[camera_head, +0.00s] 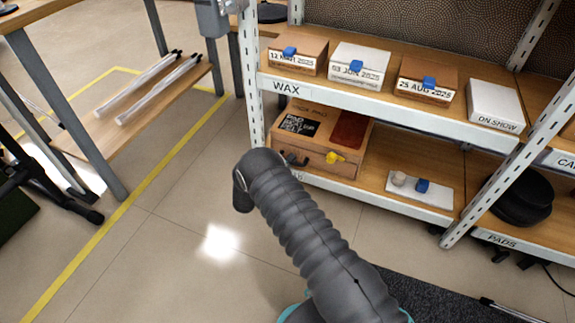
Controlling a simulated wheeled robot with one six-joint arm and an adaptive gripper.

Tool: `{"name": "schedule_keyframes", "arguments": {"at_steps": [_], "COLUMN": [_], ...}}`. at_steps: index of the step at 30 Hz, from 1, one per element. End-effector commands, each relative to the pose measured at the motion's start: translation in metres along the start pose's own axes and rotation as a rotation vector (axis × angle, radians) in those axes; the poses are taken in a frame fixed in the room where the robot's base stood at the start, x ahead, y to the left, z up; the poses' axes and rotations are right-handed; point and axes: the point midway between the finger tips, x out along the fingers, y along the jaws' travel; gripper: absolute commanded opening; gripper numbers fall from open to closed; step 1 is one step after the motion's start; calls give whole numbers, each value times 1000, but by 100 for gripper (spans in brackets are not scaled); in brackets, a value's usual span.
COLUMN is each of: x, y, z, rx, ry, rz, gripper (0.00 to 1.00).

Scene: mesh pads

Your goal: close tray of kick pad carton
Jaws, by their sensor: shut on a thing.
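The kick pad carton (312,138) is a brown box on the lower shelf, just beyond the top of my arm. Its top bears a black printed label and a dark red patch. I cannot tell whether that dark part is a handle or a fingertip. How far the tray stands out is unclear. My ribbed grey arm reaches up to the carton's left front, and my gripper is not clearly visible.
Several dated boxes (428,82) stand on the upper shelf marked WAX. A white block with a blue part (421,188) lies right of the carton. A shelf upright (250,80) stands close to the carton's left. Open floor (170,220) lies left of my arm.

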Motion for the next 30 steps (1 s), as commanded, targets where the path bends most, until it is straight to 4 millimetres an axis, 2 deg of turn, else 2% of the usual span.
{"name": "schedule_keyframes", "arguments": {"at_steps": [1, 3, 4, 19, 23, 30], "x": [3, 3, 2, -5, -21, -69], "y": [0, 0, 0, 0, 0, 0], "z": [2, 2, 2, 2, 3, 3], "rx": [5, 4, 4, 3, 4, 2], "ry": [-3, -2, -2, -3, -6, -6], "rz": [3, 3, 2, 1, 1, 1], "gripper": [22, 40, 41, 41, 41, 41]}}
